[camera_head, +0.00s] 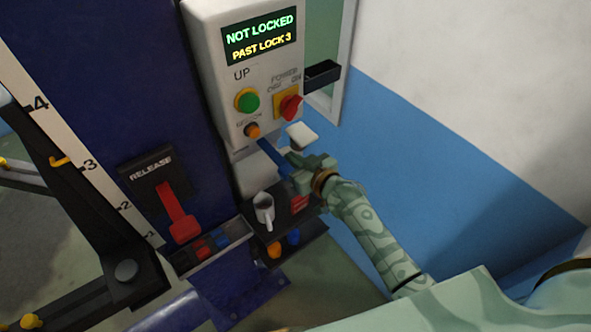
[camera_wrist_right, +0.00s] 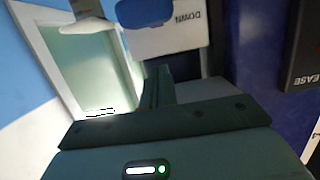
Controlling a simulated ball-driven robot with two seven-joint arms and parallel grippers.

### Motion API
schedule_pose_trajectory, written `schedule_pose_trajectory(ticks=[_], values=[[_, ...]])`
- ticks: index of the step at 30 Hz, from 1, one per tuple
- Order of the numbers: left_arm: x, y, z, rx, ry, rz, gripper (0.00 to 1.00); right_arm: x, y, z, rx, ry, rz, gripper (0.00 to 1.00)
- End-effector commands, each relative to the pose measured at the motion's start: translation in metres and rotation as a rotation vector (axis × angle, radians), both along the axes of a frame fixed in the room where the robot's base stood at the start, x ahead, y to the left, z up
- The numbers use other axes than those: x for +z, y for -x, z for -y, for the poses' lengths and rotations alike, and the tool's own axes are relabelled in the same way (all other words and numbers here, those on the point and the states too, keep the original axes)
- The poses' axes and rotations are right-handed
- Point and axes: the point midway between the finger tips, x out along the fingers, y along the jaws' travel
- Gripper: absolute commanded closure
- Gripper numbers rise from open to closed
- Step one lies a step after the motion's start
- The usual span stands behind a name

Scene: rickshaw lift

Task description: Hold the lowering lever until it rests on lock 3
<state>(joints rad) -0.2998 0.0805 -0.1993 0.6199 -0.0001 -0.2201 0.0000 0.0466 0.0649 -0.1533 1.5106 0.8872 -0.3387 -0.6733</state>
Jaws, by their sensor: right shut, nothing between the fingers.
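The control box (camera_head: 215,95) has a display (camera_head: 260,36) reading "NOT LOCKED" and "PAST LOCK 3". A blue lever (camera_head: 270,153) sticks out below the box. In the right wrist view, a blue lever end (camera_wrist_right: 145,12) shows beside a plate (camera_wrist_right: 170,38) marked "DOWN". My right gripper (camera_head: 292,162) is shut and empty, close beside the blue lever; I cannot tell whether it touches. In the wrist view its fingers (camera_wrist_right: 158,85) point toward the lever. A numbered scale (camera_head: 88,168) runs down the left, with a yellow pointer (camera_head: 62,160) near 3. My left gripper is not in view.
A red lever (camera_head: 178,214) sits on a black "RELEASE" panel (camera_head: 150,172). The box carries a green button (camera_head: 247,100) and a red power switch (camera_head: 290,106). A black shelf (camera_head: 275,222) below holds a grey cup (camera_head: 263,207) and small coloured items. A blue-white wall stands right.

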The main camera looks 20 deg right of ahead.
Motion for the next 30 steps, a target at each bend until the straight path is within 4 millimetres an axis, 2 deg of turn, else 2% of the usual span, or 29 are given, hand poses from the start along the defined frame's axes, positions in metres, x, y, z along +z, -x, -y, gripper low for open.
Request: schedule_pose_trajectory(ticks=[1, 6, 22, 26, 30], values=[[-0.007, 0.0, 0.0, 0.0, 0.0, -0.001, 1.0, -0.015, 0.002, 0.001, 0.0, 0.002, -0.005, 1.0], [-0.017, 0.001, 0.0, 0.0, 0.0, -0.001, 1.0, -0.035, 0.002, 0.002, 0.0, 0.002, -0.002, 1.0], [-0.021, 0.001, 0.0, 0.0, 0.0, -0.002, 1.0, -0.042, 0.002, 0.002, -0.001, 0.0, 0.002, 1.0], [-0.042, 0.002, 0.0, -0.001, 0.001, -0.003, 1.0, -0.053, 0.002, 0.003, -0.002, -0.004, 0.028, 1.0], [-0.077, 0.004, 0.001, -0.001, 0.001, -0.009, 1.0, -0.068, 0.003, 0.003, -0.002, -0.023, 0.081, 1.0]])
